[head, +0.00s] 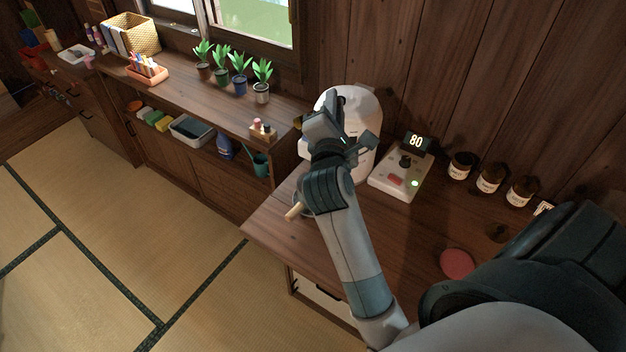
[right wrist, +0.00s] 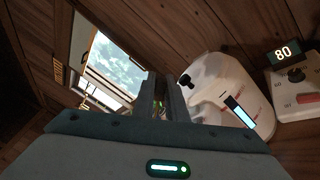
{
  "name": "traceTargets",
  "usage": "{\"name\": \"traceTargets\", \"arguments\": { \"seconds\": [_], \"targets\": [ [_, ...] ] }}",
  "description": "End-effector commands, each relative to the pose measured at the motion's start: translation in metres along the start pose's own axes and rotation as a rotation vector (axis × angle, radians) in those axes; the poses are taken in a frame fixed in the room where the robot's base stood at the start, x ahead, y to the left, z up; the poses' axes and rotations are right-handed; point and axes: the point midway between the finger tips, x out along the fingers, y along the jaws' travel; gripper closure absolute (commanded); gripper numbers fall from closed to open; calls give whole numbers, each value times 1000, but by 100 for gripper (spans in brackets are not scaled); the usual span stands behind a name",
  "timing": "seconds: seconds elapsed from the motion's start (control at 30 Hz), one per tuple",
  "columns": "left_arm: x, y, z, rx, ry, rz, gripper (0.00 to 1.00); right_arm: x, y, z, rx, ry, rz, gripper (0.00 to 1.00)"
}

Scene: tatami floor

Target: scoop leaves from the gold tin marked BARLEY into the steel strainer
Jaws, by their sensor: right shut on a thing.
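My right gripper (head: 340,135) is raised in front of the white rounded appliance (head: 362,106) on the wooden counter. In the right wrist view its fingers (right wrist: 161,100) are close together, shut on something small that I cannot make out. The white appliance, with a black knob, stands just right of the fingers there (right wrist: 228,92). A pale wooden handle (head: 294,212) sticks out from behind my right forearm on the counter. What it belongs to is mostly hidden, so I cannot tell whether it is the strainer. I see no gold BARLEY tin. My left gripper is not in view.
A control box (head: 401,177) with a display reading 80 (head: 415,142) stands right of the appliance. Brown labelled jars (head: 489,179) line the wall. A red disc (head: 457,263) lies on the counter (head: 285,240). Potted plants (head: 239,80) stand on the shelf at the left.

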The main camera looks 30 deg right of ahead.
Motion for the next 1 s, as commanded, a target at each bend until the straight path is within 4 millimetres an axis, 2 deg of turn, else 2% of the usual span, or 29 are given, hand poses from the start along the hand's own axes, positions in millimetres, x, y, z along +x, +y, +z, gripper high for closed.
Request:
{"name": "traceTargets", "arguments": {
  "seconds": [0.37, 0.57, 0.7, 1.0],
  "targets": [
    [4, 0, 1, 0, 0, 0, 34, 0, -2, 1, 34, 0, 0, 100],
    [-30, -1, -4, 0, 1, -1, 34, 0, 20, 1, -149, 2, 1, 100],
    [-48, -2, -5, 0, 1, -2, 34, 0, 34, -10, -310, 2, 0, 100],
    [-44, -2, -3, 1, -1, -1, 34, 0, 30, -15, -332, 0, -1, 100]
  ]
}}
